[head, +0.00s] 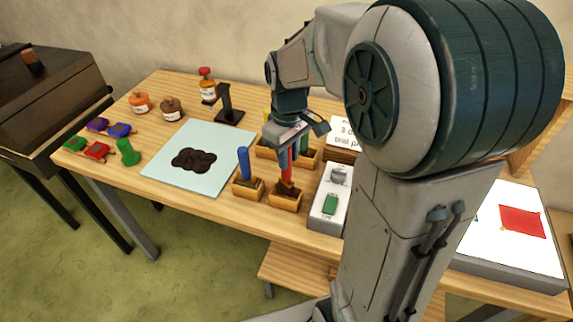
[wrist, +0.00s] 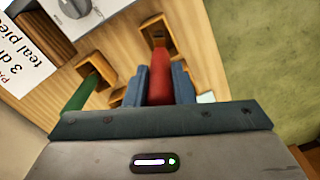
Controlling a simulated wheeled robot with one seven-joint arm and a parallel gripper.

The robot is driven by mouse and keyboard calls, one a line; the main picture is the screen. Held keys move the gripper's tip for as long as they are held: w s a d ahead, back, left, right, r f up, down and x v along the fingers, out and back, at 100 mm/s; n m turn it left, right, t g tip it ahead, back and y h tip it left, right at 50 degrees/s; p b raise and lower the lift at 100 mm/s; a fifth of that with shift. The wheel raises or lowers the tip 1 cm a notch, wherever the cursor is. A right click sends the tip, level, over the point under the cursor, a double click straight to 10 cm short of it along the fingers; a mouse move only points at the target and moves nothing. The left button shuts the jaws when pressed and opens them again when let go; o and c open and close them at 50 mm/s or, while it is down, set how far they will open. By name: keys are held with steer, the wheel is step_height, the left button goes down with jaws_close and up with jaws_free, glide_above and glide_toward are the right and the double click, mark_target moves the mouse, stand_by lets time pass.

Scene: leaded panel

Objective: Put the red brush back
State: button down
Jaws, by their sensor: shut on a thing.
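My gripper (head: 288,148) is shut on the red brush (head: 286,171), which hangs upright with its dark lower end down. It also shows red between my fingers in the wrist view (wrist: 160,78). The brush's lower end overlaps the front right wooden holder (head: 285,203) in the head view; I cannot tell whether it is inside or just above it. In the wrist view a wooden holder (wrist: 153,24) lies just beyond the brush.
A blue brush (head: 244,163) stands in the holder (head: 243,193) to the left. Green (head: 304,144) and yellow brushes are close behind. A grey box with a green button (head: 329,204) is to the right. A pale mat (head: 165,178) with a dark blob lies left.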

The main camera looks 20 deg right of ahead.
mark_target(287, 181)
steer(key=shift+a+f, duration=0.1)
steer(key=shift+f, duration=2.05)
steer(key=shift+f, duration=0.15)
steer(key=c, duration=1.2)
jaws_free()
steer(key=shift+c, duration=0.2)
steer(key=shift+r, duration=0.2)
